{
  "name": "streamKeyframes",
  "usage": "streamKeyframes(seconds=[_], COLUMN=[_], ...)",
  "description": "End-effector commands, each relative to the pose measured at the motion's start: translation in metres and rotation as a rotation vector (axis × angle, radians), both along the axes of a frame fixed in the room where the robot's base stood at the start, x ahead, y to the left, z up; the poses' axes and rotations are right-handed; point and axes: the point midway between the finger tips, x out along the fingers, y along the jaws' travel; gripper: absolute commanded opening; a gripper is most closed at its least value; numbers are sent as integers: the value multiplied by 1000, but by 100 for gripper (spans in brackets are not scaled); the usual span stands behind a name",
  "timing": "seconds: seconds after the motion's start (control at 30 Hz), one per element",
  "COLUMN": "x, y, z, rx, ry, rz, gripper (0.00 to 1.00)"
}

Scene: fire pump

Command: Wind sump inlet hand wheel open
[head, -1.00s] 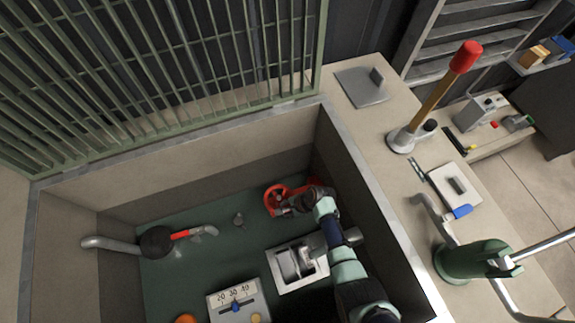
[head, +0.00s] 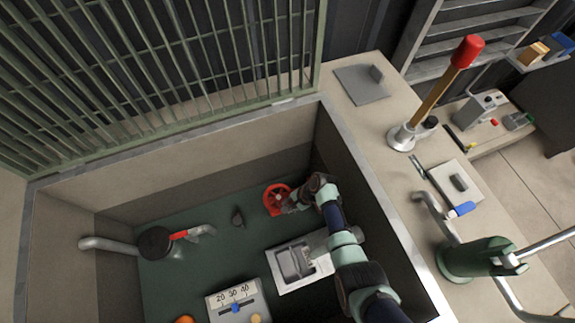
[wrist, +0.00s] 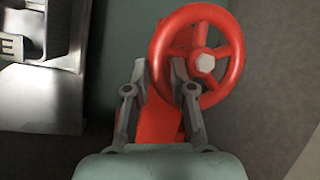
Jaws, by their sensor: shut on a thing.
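The red hand wheel (head: 277,200) is at the far right corner of the sump pit. In the wrist view the red wheel (wrist: 236,50) shows its spokes and a pale hex hub. My gripper (wrist: 160,75) is at the wheel's lower left, its two grey fingers on either side of the rim. It is shut on the rim there. A red body shows below, between the fingers. In the head view my gripper (head: 290,203) is small and partly hidden by my wrist.
A metal box fitting (head: 297,264) sits on the green pit floor near my arm. A dark valve with a red lever (head: 178,236) and pipe is at the left. A scale plate (head: 236,302) is at the front. Pit walls (head: 215,150) enclose the area.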

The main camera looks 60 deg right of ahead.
Motion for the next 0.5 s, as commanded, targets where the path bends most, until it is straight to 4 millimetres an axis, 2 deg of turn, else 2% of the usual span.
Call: streamKeyframes(seconds=[0.5], x=[1], y=[-29], z=[-7], rx=[-3], ry=[1], rz=[487], gripper=[0])
